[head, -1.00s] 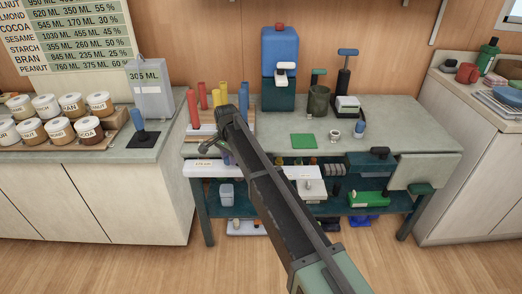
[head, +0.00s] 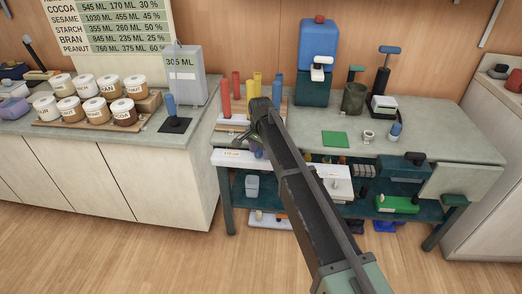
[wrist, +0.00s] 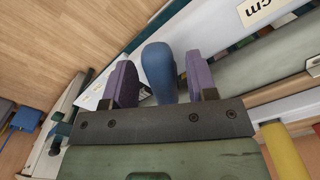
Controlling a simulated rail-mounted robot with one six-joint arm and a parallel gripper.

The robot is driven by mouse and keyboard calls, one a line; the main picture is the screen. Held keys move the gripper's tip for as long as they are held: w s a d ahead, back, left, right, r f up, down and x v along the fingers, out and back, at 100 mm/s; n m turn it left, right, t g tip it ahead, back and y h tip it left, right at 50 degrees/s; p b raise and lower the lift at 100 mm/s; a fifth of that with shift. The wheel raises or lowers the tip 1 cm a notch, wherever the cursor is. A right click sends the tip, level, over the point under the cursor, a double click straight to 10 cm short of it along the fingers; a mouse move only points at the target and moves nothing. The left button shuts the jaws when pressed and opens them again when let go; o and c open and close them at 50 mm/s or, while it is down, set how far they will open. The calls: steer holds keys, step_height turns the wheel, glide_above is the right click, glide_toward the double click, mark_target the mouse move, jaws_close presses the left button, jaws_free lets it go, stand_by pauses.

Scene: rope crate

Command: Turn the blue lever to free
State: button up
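A blue lever handle (wrist: 158,72) with a rounded end stands between the two purple fingers of my gripper (wrist: 160,64) in the wrist view. The fingers are apart, with a gap on each side of the handle, so my gripper is open around it without a visible grip. In the head view my gripper (head: 257,143) is at the bench's front left, by a white labelled panel (head: 232,158). My arm hides most of the lever there, and its base and markings cannot be read.
Red and yellow cylinders (head: 257,84) stand just behind my gripper on the bench (head: 430,146). A yellow cylinder (wrist: 288,150) is close in the wrist view. A blue-handled device (head: 172,114) and jars (head: 95,108) are on the left counter. The floor in front is clear.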

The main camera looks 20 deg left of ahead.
mark_target(261, 149)
step_height(261, 149, up, 11)
steer(key=p, duration=1)
steer(key=shift+p, duration=0.4)
steer(key=shift+f, duration=0.1)
